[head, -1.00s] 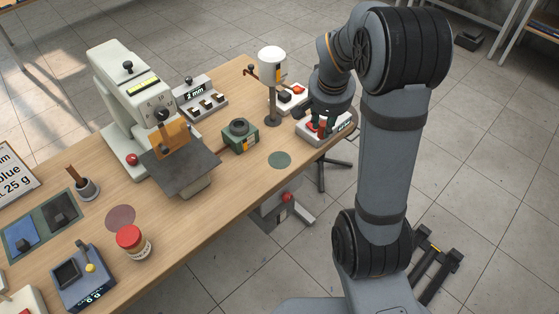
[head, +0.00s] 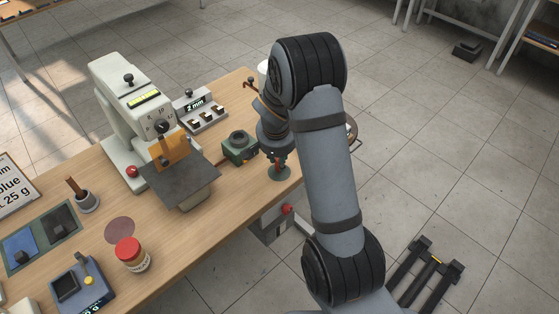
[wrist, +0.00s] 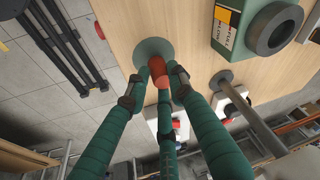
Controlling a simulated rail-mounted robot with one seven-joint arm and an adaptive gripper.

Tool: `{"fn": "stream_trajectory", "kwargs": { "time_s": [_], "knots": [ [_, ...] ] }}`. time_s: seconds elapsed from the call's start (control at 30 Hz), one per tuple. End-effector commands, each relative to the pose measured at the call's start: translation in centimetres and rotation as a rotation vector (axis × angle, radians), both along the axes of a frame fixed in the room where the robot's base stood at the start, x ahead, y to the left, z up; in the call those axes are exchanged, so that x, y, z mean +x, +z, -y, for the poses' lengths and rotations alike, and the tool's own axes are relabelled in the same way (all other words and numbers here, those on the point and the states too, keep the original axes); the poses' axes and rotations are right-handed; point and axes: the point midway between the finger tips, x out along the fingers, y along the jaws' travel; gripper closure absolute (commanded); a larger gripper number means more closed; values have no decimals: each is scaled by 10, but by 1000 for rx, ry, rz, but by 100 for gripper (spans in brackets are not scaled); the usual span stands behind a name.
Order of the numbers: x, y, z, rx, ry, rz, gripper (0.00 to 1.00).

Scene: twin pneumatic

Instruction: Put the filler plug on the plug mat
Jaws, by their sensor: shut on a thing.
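The filler plug (wrist: 159,74), an orange-red cylinder, is held between the dark green fingers of my gripper (wrist: 157,84) in the wrist view. The plug mat (wrist: 152,48), a round grey-green disc, lies right behind the plug's end. In the head view my gripper (head: 278,162) points down over the plug mat (head: 279,174), near the table's front edge. The fingers cover part of the mat there. I cannot tell whether the plug touches the mat.
The green oil unit (wrist: 262,30) with its dark round opening stands close by; it also shows in the head view (head: 240,147). The white press (head: 130,110) with its dark plate is further left. A post stand (wrist: 235,92) stands near my fingers.

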Motion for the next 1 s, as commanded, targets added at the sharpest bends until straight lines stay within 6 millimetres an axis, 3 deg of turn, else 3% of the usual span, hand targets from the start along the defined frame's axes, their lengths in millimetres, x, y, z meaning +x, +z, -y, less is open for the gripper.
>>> {"fn": "stream_trajectory", "kwargs": {
  "time_s": [0.47,0.5,0.8,1.0],
  "knots": [
    [0,-12,0,1,0,0,99],
    [0,-11,0,1,0,0,76],
    [0,-10,0,1,0,0,59],
    [0,-10,0,1,0,0,59]
  ]
}}
